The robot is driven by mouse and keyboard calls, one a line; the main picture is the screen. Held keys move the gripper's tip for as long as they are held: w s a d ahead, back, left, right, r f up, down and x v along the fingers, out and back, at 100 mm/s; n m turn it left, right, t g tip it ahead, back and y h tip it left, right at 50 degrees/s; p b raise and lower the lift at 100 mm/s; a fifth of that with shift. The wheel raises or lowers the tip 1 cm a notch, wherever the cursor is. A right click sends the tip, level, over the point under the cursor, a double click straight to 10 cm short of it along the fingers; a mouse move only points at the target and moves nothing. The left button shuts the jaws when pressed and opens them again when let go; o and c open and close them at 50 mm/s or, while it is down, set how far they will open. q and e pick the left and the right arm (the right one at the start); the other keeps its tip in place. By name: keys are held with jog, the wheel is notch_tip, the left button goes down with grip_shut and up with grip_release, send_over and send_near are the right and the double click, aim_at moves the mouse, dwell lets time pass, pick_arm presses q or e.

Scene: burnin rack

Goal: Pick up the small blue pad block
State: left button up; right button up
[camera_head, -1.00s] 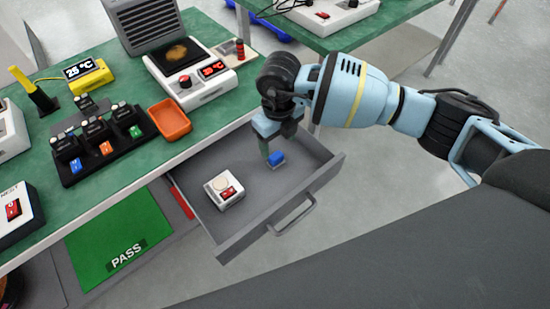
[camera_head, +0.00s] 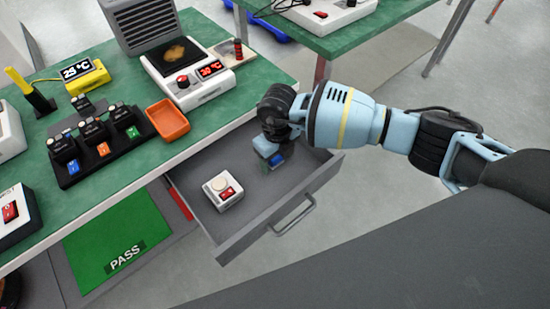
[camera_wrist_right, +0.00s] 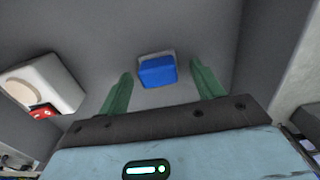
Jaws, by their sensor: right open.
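The small blue pad block (camera_head: 276,160) lies on the floor of the open grey drawer (camera_head: 285,193). In the right wrist view the blue block (camera_wrist_right: 157,71) shows a pale strip along its far edge. My right gripper (camera_head: 272,164) is down inside the drawer at the block, partly hiding it in the head view. In the wrist view its two green fingers (camera_wrist_right: 160,92) are apart, with the block ahead of and between their tips and a gap on each side. My left gripper is not in view.
A white device with a round top and red switch (camera_head: 223,190) stands in the drawer, left of the block.

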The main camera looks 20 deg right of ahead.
aim_at(275, 167)
jog(key=c, duration=1.1)
jog(key=shift+o, duration=0.2)
jog(key=shift+r, duration=0.55)
jog(key=r, duration=0.1)
jog(key=s+r, duration=0.1)
jog(key=shift+a+r, duration=0.3)
jog(key=shift+a, duration=0.1)
jog(key=s+a, duration=0.3)
jog(key=s+a+r, duration=0.1)
jog(key=s+a, duration=0.2)
jog(key=s, duration=0.1)
jog(key=s+a, duration=0.3)
jog(key=s, duration=0.1)
jog(key=shift+a+r, duration=0.15)
jog(key=shift+a, duration=0.25)
